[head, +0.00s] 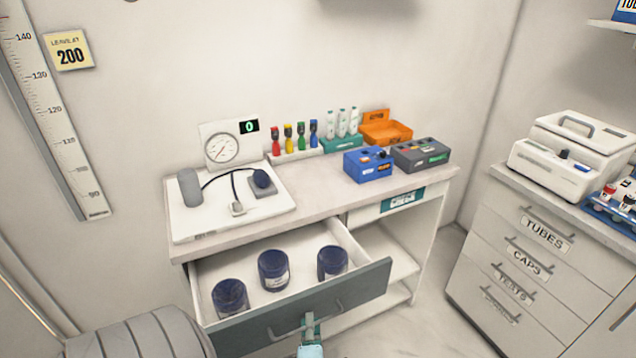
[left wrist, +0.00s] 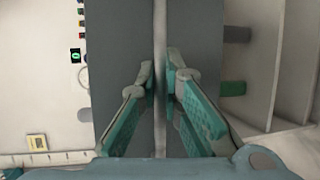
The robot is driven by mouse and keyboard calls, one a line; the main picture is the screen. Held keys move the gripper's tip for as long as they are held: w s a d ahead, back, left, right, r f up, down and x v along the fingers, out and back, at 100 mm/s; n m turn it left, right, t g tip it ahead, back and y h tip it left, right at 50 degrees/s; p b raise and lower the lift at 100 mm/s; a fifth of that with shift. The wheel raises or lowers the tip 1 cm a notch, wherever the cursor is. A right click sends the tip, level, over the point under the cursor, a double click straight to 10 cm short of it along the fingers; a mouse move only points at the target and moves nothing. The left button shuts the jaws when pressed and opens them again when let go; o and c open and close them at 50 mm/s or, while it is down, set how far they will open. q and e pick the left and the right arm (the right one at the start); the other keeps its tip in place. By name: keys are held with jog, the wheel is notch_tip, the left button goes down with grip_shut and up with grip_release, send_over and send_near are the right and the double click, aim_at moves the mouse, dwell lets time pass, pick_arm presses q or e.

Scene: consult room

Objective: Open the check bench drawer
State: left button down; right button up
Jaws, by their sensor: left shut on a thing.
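The check bench (head: 325,205) stands against the wall. Its drawer (head: 372,284) with a dark grey front is pulled out, and three dark blue-lidded jars (head: 273,268) stand inside it. My left gripper (head: 309,322) is at the drawer's front, at the handle (head: 282,335). In the left wrist view the two teal fingers of the left gripper (left wrist: 160,85) close on the light handle bar (left wrist: 160,40), with the grey drawer front behind it. My right gripper is not in view.
A gauge board (head: 230,145), a blue box (head: 368,164), a grey box (head: 421,154) and an orange bin (head: 386,132) stand on the bench top. A grey cushioned seat (head: 140,338) is at lower left. A labelled drawer cabinet (head: 520,250) stands at right, with floor between.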

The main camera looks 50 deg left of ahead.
pick_arm(q)
jog(key=shift+d, duration=0.1)
jog(key=c, duration=2)
grip_release()
